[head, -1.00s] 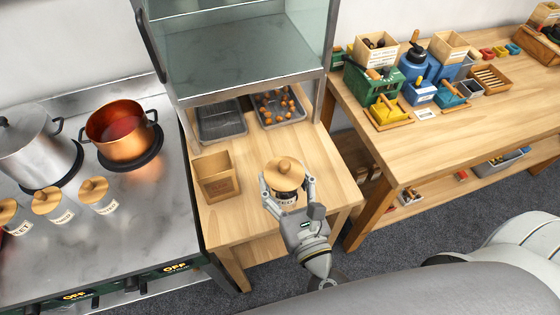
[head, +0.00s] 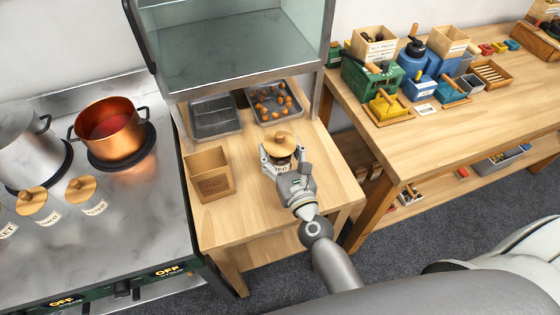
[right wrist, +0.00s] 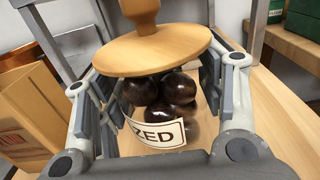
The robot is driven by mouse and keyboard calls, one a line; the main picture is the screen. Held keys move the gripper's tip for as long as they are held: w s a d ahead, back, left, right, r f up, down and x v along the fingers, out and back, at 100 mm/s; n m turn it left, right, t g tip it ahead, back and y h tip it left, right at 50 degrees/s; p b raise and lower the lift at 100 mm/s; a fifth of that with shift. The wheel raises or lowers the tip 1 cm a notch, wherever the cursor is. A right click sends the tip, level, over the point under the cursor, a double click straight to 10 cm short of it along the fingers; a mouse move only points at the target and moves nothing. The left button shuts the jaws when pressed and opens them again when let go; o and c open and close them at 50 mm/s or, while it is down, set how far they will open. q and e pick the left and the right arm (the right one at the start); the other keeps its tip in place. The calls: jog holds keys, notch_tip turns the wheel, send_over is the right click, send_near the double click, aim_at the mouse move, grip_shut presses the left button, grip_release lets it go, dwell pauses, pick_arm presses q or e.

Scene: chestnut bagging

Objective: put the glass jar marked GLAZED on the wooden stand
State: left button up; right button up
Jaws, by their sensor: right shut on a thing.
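A glass jar with a round wooden lid (head: 281,139) is over the small wooden table (head: 235,222) between stove and workbench. In the right wrist view its label (right wrist: 155,134) shows only "ZED", and dark glossy chestnuts (right wrist: 170,95) fill it. My right gripper (head: 283,160) is shut around the jar, one finger on each side below the lid. The jar looks upright; I cannot tell whether its base touches the tabletop. No separate wooden stand can be made out. My left gripper is not in view.
An open wooden box (head: 208,175) stands left of the jar. Two metal trays, one empty (head: 215,135) and one with chestnuts (head: 274,120), lie behind, below a glass-sided cabinet (head: 235,55). The stove holds a copper pot (head: 110,133) and lidded jars (head: 82,190).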

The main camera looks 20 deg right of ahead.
jog(key=f+b, duration=0.3)
jog(key=shift+w+d+f, duration=0.1)
jog(key=shift+w+f, duration=0.15)
jog(key=shift+f, duration=0.1)
jog(key=shift+r, duration=0.15)
jog(key=o, duration=1.3)
jog(key=shift+f, duration=0.2)
jog(key=shift+s, duration=0.1)
